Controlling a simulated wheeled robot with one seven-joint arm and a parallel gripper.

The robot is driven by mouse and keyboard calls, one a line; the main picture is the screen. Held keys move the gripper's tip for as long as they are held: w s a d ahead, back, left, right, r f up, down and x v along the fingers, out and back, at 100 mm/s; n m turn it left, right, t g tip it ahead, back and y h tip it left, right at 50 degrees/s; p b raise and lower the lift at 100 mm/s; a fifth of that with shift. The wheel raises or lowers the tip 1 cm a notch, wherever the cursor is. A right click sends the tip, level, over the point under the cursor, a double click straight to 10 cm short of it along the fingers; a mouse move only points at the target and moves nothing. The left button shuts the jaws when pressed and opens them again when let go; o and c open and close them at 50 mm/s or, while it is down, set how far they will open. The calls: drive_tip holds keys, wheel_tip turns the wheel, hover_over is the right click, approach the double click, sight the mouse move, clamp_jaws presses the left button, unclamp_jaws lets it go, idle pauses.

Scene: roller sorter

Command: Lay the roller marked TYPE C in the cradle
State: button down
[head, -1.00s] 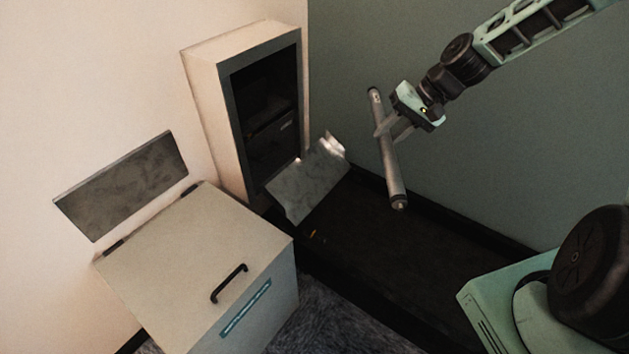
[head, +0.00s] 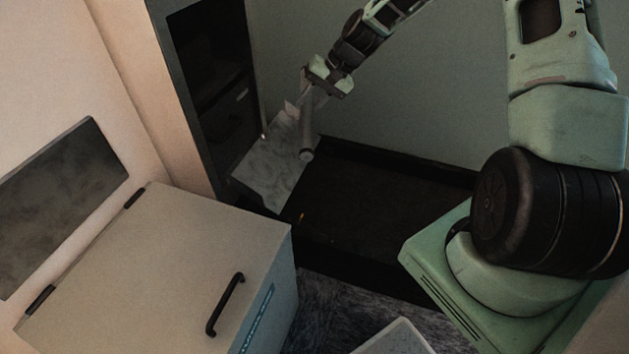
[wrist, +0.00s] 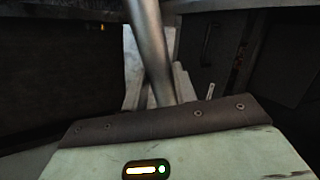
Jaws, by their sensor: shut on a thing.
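A grey metal roller (head: 306,140) is held in my gripper (head: 303,103). It hangs steeply, its lower end toward the camera, over or in front of a grey metal plate (head: 270,172). Whether it touches the plate I cannot tell. In the wrist view the roller (wrist: 148,45) runs up from between the fingers and out of the top edge. My gripper is shut on it. No TYPE mark is readable on the roller. I cannot make out a cradle for certain; the sloping plate stands at the cabinet's foot.
A tall cabinet (head: 182,95) with a dark open front stands behind the plate. A pale bin (head: 165,255) with a black handle (head: 225,303) is at the lower left. A dark low surface (head: 385,205) stretches right of the plate, mostly clear. A pale corner (head: 395,340) shows at the bottom edge.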

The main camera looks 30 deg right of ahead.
drive_tip(key=w+d+f+m+b, duration=0.1)
drive_tip(key=w+d+f+b, duration=0.2)
drive_tip(key=f+b, duration=0.9)
drive_tip(key=w+d+f+m+t+h+b, duration=0.1)
drive_tip(key=w+d+f+b, duration=0.2)
drive_tip(key=f+b, duration=0.9)
drive_tip(key=w+d+f+m+t+b, duration=0.1)
drive_tip(key=w+f+b, duration=0.5)
drive_tip(key=f+b, duration=0.6)
wheel_tip(320, 180, down, 7)
drive_tip(key=shift+w+d+r+m+h+b, duration=0.25)
drive_tip(key=shift+d+m+h+b, duration=0.25)
drive_tip(key=shift+d, duration=0.55)
drive_tip(key=shift+s+f, duration=0.1)
drive_tip(key=shift+f, duration=1.75)
drive_tip(key=c, duration=1)
unclamp_jaws()
drive_tip(key=shift+c, duration=0.2)
drive_tip(key=shift+s+f, duration=0.1)
drive_tip(key=p+v, duration=0.6)
drive_tip(key=v, duration=1.1)
drive_tip(key=shift+s+p, duration=0.15)
drive_tip(key=shift+p, duration=0.25)
drive_tip(key=shift+d, duration=0.1)
